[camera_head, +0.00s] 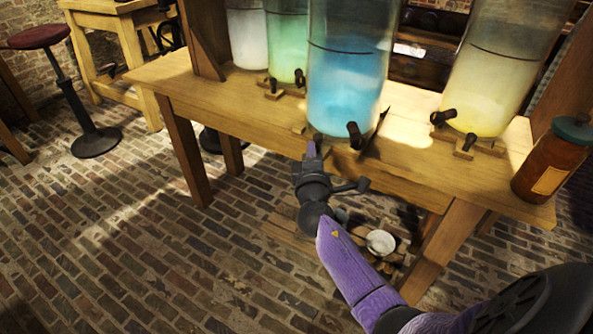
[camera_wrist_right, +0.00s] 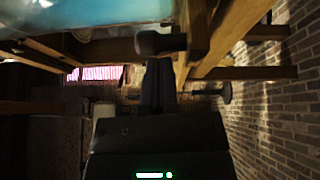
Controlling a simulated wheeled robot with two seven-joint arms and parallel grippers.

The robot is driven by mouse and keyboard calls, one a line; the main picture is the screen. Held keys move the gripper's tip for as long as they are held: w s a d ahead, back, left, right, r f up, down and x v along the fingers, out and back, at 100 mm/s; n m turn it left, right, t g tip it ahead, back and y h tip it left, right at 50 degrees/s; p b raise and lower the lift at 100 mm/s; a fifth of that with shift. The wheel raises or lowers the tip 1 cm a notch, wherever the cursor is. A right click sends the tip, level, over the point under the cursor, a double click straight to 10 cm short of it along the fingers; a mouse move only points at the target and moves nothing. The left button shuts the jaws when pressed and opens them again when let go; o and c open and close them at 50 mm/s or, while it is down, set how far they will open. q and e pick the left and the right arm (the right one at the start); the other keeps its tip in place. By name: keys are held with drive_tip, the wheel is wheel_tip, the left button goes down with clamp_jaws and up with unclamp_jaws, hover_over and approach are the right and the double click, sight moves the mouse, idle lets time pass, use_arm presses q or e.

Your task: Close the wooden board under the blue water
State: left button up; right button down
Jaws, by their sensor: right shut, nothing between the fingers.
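The glass jar of blue water (camera_head: 345,88) stands near the front edge of the wooden table, with a black tap (camera_head: 355,135) at its base. A small wooden board (camera_head: 300,130) shows only in part beneath the jar's front; I cannot tell how far it is open. My right gripper (camera_head: 312,150) is shut and empty at the table's front edge, just below and left of the tap. In the right wrist view, the shut fingers (camera_wrist_right: 159,80) point toward the table edge, close to the black tap (camera_wrist_right: 160,43) and blue jar (camera_wrist_right: 90,14). My left gripper is out of view.
Green (camera_head: 287,40) and yellow (camera_head: 485,85) jars with taps flank the blue one. A brown bottle (camera_head: 551,160) stands at the table's right end. A white round object (camera_head: 380,242) is below the table. The brick floor at left is clear, with a red stool (camera_head: 40,37) beyond.

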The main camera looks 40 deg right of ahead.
sight(330, 134)
drive_tip(key=w+d+b, duration=0.1)
drive_tip(key=d, duration=0.1)
drive_tip(key=w+d+b, duration=0.1)
drive_tip(key=d, duration=0.2)
drive_tip(key=w+d+b, duration=0.1)
drive_tip(key=d, duration=0.2)
drive_tip(key=shift+w+d+f, duration=0.1)
drive_tip(key=shift+f, duration=0.05)
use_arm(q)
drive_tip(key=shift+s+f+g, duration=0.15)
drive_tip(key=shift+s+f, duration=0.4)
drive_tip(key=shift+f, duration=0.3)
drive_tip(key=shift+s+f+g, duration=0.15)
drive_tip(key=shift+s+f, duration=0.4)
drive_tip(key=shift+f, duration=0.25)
use_arm(e)
drive_tip(key=shift+w+d, duration=0.2)
drive_tip(key=shift+d, duration=0.25)
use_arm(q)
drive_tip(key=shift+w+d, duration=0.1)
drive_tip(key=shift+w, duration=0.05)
